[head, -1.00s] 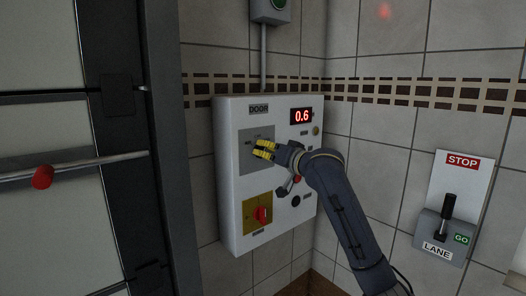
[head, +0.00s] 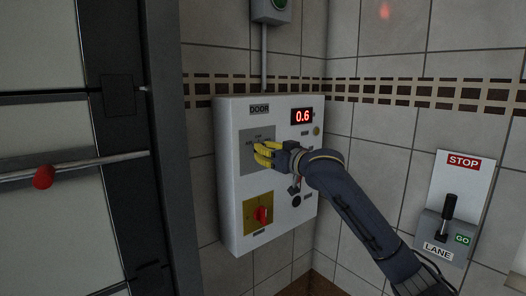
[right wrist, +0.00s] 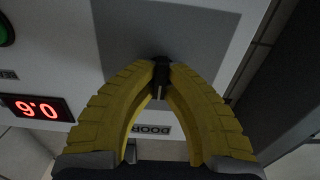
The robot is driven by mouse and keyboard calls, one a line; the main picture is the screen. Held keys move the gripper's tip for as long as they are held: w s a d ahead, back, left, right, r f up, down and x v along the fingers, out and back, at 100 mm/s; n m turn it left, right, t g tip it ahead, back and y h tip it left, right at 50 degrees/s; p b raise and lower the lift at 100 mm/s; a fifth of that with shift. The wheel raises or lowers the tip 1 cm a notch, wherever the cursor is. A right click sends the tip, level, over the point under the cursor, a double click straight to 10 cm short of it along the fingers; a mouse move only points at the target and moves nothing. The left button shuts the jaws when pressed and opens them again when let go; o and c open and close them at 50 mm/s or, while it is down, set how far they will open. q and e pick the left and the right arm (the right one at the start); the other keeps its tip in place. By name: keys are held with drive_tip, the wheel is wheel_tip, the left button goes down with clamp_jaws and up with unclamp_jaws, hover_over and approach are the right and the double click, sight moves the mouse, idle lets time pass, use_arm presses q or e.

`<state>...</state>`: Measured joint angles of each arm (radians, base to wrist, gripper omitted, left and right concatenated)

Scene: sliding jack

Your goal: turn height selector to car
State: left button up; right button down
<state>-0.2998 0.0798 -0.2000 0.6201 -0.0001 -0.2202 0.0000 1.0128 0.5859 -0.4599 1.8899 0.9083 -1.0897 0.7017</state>
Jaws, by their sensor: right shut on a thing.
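The height selector is a small black knob (right wrist: 161,76) on a grey plate (head: 248,164) of the white wall box marked DOOR. My right gripper (head: 262,154) is at that plate and hides the knob in the head view. In the right wrist view the yellow fingers (right wrist: 161,66) meet at the tips around the knob, shut on it. The knob's pointer direction and the plate's small labels cannot be read. My left gripper is not in view.
The box has a red display reading 0.6 (head: 302,116) and a red switch on a yellow plate (head: 261,214). A lane lever box (head: 441,235) is on the right wall. A door with a red-knobbed bar (head: 43,177) is at left.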

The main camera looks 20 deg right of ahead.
idle(0.3)
drive_tip(key=c, duration=1.5)
unclamp_jaws()
drive_tip(key=shift+o, duration=0.2)
drive_tip(key=v, duration=1.2)
drive_tip(key=shift+w+f, duration=0.1)
